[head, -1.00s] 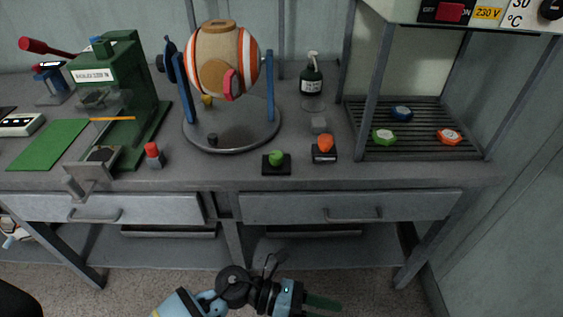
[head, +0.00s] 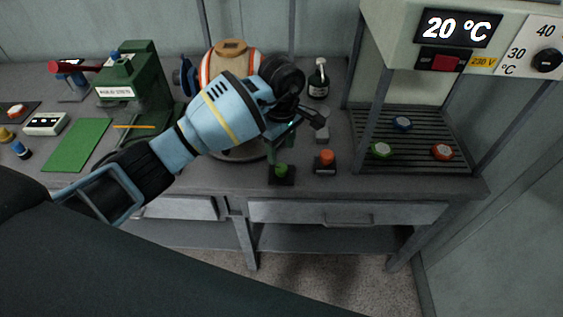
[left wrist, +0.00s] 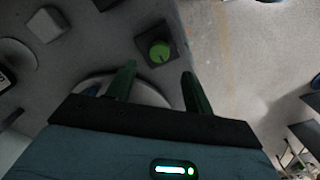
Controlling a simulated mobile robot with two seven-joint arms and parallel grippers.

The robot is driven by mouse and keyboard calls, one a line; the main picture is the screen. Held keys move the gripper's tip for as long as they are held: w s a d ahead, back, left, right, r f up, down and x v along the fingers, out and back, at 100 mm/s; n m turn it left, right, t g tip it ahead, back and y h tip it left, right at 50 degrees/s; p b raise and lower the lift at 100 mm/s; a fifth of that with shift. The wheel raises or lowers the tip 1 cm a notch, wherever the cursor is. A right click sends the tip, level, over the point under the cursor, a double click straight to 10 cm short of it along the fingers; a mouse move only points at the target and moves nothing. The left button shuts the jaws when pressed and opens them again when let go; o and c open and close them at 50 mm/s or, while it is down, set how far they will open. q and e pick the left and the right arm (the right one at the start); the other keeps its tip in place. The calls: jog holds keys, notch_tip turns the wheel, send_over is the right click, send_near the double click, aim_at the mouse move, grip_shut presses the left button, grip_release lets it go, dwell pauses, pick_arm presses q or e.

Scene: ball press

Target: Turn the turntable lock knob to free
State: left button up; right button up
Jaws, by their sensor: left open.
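A green knob (head: 281,171) sits on a dark square base at the bench's front, and an orange knob (head: 326,157) on a similar base stands to its right. I cannot tell which knob is the turntable lock. The turntable (head: 236,153) is mostly hidden behind my left arm, with a striped barrel (head: 229,58) above it. My left gripper (head: 281,146) is open and empty, pointing down just behind the green knob. In the left wrist view the green knob (left wrist: 160,50) shows just beyond the open fingertips (left wrist: 158,68). My right gripper is not in view.
A grey block (head: 322,128) and a dark bottle (head: 318,80) stand behind the orange knob. A green press (head: 128,85) is left of the barrel. A rack (head: 420,130) with coloured pieces stands under a heater panel at right.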

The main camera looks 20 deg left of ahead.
aim_at(281, 167)
pick_arm(q)
jog(key=shift+f, duration=3.6)
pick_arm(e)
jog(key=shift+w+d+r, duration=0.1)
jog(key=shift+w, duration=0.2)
pick_arm(q)
jog(key=shift+c, duration=0.4)
jog(key=c, duration=0.9)
